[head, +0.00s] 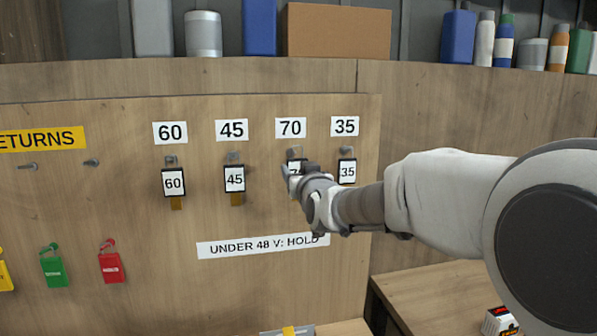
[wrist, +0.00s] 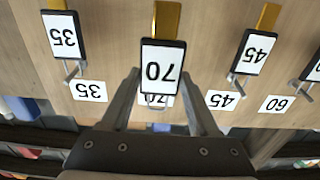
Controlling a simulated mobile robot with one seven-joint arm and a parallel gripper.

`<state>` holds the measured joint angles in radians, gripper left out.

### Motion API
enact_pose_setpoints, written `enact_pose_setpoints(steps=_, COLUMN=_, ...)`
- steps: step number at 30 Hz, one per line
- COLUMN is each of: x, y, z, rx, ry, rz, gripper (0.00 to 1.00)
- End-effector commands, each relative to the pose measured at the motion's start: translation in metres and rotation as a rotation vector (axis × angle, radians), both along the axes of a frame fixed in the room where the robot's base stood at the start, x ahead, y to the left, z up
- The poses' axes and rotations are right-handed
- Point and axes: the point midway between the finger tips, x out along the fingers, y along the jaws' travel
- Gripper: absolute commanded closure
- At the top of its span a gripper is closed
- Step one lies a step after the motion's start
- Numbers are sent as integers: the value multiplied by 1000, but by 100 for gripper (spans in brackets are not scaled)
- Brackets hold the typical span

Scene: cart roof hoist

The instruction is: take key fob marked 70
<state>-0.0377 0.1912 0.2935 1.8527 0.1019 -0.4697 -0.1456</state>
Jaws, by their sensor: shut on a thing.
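The key fob marked 70 (wrist: 161,68) is a white tag in a black frame with a brass-coloured strip, upside down in the wrist view. It hangs at its hook below the 70 label (head: 291,128) in the head view, where my gripper mostly covers it. My gripper (head: 292,172) is shut on this fob, one finger at each side in the wrist view. Whether the fob is still on its hook is hidden.
Fob 45 (head: 235,179) hangs to the left and fob 35 (head: 347,172) close to the right. Fob 60 (head: 173,183) is further left. Red (head: 111,267) and green (head: 53,271) tags hang lower left. A shelf with bottles and a cardboard box (head: 338,31) runs above.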

Motion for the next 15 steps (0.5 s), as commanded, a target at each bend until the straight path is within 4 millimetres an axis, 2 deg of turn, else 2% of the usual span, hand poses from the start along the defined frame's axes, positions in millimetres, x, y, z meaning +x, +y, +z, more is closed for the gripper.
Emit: enact_pose_setpoints(steps=15, x=-44, y=-13, z=-1, rx=-1, ry=-2, rz=0, gripper=100)
